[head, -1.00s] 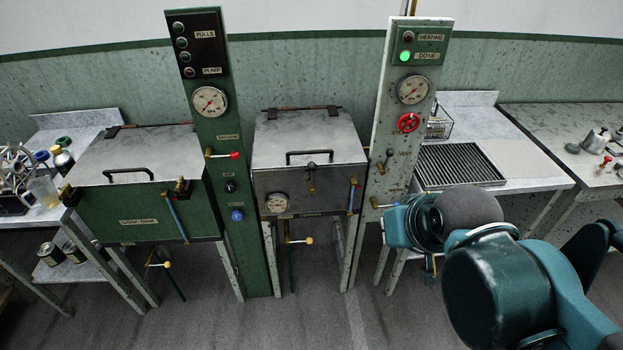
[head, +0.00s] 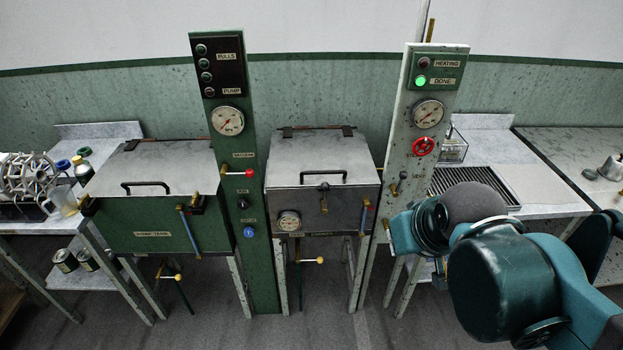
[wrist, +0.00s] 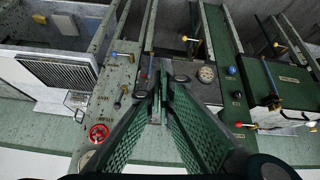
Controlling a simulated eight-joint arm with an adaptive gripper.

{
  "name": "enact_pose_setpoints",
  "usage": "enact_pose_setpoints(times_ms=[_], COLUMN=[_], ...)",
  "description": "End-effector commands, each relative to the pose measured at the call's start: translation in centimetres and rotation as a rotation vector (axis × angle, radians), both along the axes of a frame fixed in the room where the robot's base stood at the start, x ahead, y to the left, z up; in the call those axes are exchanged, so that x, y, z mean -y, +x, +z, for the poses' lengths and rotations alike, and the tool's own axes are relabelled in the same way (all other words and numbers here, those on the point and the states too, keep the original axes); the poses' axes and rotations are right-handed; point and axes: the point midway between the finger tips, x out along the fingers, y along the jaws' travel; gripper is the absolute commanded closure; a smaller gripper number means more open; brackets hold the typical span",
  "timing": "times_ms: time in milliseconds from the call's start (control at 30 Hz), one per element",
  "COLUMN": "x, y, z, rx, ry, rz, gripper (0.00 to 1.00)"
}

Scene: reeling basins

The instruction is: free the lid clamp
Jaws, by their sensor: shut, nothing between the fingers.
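The steel basin's lid (head: 320,150) lies closed, with a dark bar handle across it. A small upright clamp lever (head: 324,198) stands at the middle of the lid's front edge, above the gauge. My gripper (wrist: 165,78) is shut and empty in the wrist view, its green textured fingers pointing toward the basin front. The basin's gauge (wrist: 206,74) shows just beside the fingertips. The clamp is not clear in the wrist view; the fingers may hide it. In the head view my arm is at the right and the fingers cannot be made out.
A white post (head: 421,140) with a red wheel (head: 423,147) stands right of the basin. A green post (head: 245,170) with knobs stands left. A blue-handled lever (head: 364,217) hangs at the basin's right front. A green tank (head: 160,232) is further left.

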Motion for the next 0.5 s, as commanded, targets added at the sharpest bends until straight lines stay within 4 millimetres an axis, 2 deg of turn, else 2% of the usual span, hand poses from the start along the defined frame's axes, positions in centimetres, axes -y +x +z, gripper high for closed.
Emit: enact_pose_setpoints(times_ms=[100,500], x=[-0.5,-2.2], y=[1.2,5.1], z=[1.3,4.0], rx=[-0.019,-0.083], ry=[-0.025,-0.109], rz=[0.049,0.218], gripper=[1.0,1.0])
